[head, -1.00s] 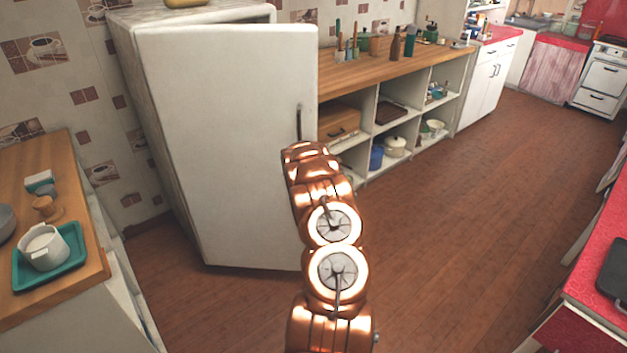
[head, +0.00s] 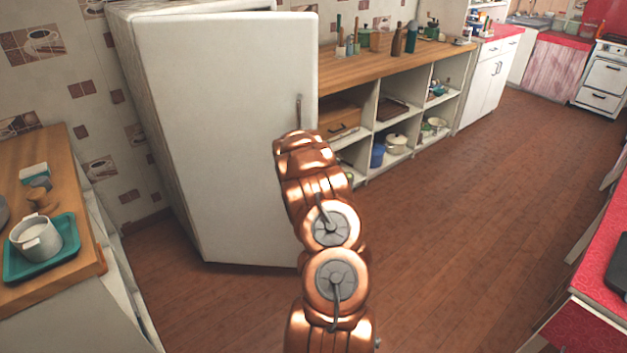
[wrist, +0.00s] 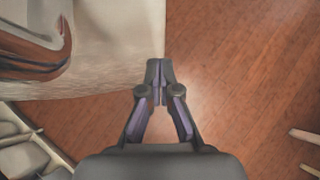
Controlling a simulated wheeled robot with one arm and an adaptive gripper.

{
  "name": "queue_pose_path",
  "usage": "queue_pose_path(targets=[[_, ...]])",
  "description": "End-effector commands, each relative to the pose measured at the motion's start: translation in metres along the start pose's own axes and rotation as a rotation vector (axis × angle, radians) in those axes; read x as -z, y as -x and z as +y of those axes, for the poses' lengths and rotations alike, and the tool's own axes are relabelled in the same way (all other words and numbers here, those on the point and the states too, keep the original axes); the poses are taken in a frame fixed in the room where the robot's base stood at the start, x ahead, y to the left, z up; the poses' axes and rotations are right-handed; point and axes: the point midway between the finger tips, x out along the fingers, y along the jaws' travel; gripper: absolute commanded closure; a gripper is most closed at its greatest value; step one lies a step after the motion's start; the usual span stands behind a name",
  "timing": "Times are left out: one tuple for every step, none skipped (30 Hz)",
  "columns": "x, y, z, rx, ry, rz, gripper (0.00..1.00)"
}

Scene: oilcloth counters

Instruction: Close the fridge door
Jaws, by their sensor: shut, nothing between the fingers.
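The white fridge (head: 160,110) stands against the tiled wall at the left of the head view. Its door (head: 225,150) stands ajar, swung out from the body, with its outer face toward me. A slim upright handle (head: 299,108) is near the door's right edge. My copper arm reaches up in front of the door's lower right edge and hides my gripper in the head view. In the wrist view my gripper (wrist: 157,85) is shut and empty, its tips beside the corner of a pale surface (wrist: 115,60), likely the door. I cannot tell whether they touch.
A wooden counter (head: 375,58) with open shelves stands right of the fridge. At the left, a wooden counter (head: 60,150) holds a teal tray (head: 68,262) with a white pot (head: 36,238). A red counter (head: 600,270) is at the right. The wooden floor (head: 450,220) between is clear.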

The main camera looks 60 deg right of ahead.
Motion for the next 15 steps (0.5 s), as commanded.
queue_pose_path(targets=[[0.005, 0.000, 0.001, 0.000, 0.002, -0.001, 1.00], [0.006, 0.002, 0.001, 0.000, 0.003, -0.001, 1.00], [0.008, 0.004, 0.001, -0.001, 0.004, -0.001, 1.00], [0.009, 0.005, 0.001, -0.001, 0.004, -0.001, 1.00], [0.011, 0.006, 0.001, -0.001, 0.004, -0.001, 1.00], [0.013, 0.008, 0.001, -0.001, 0.003, -0.001, 1.00], [0.011, 0.011, 0.001, -0.001, 0.003, -0.001, 1.00], [0.010, 0.015, 0.001, -0.001, 0.003, -0.001, 1.00], [0.009, 0.019, 0.000, 0.000, 0.003, -0.002, 1.00], [0.009, 0.022, -0.001, 0.001, 0.003, -0.002, 1.00], [0.009, 0.025, -0.002, 0.002, 0.002, -0.002, 1.00], [0.009, 0.028, -0.003, 0.003, 0.002, -0.001, 1.00], [0.009, 0.031, -0.004, 0.004, 0.002, -0.001, 1.00], [0.010, 0.033, -0.004, 0.004, 0.001, 0.000, 1.00], [0.010, 0.037, -0.004, 0.004, 0.001, 0.000, 1.00]])
